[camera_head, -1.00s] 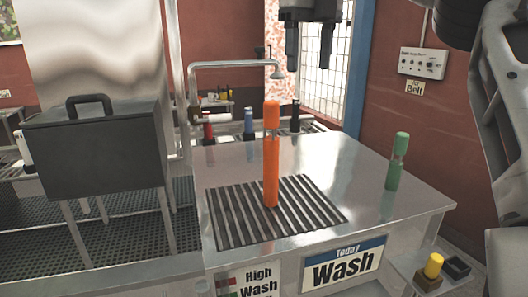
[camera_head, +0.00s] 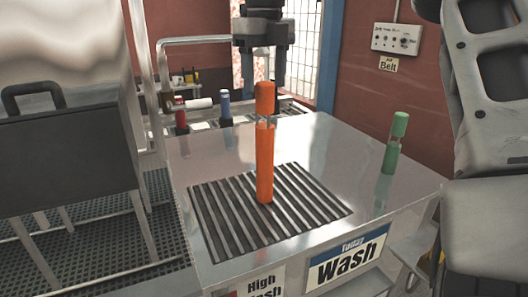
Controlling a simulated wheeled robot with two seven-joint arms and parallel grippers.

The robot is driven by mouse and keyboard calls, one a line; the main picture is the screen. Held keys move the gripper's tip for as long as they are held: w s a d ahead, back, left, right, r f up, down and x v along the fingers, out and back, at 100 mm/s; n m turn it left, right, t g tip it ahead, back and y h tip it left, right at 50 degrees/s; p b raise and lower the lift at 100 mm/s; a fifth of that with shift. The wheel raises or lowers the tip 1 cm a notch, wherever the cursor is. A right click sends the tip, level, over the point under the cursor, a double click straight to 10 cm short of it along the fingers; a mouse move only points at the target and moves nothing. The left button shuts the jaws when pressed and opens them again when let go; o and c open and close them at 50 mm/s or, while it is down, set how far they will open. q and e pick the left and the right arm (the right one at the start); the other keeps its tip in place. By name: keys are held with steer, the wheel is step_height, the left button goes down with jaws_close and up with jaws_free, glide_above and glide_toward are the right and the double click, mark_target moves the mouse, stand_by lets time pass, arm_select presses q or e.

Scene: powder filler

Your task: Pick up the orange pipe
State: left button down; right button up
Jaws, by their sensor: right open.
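The orange pipe (camera_head: 265,165) stands upright on the dark slatted grate (camera_head: 215,222) in the metal worktop, with a narrow band below its cap. My right gripper (camera_head: 261,76) hangs from the top of the camera_head view, fingers pointing down. It is open and empty. In the picture the top of the pipe lies between its two fingers; I cannot tell whether they are at the same depth. No contact shows. My left gripper is not in view.
A green pipe (camera_head: 394,145) stands at the worktop's right side. A red bottle (camera_head: 180,116) and a blue bottle (camera_head: 225,108) stand behind the worktop. A dark box on legs (camera_head: 65,160) is at the left. The worktop (camera_head: 335,150) between the orange and green pipes is clear.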

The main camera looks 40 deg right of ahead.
mark_target(264, 107)
steer(key=shift+a+f+p, duration=0.1)
steer(key=shift+f+p, duration=0.25)
steer(key=shift+f, duration=3.05)
steer(key=c, duration=1.1)
steer(key=shift+r, duration=0.1)
steer(key=shift+c, duration=0.2)
steer(key=shift+r, duration=0.1)
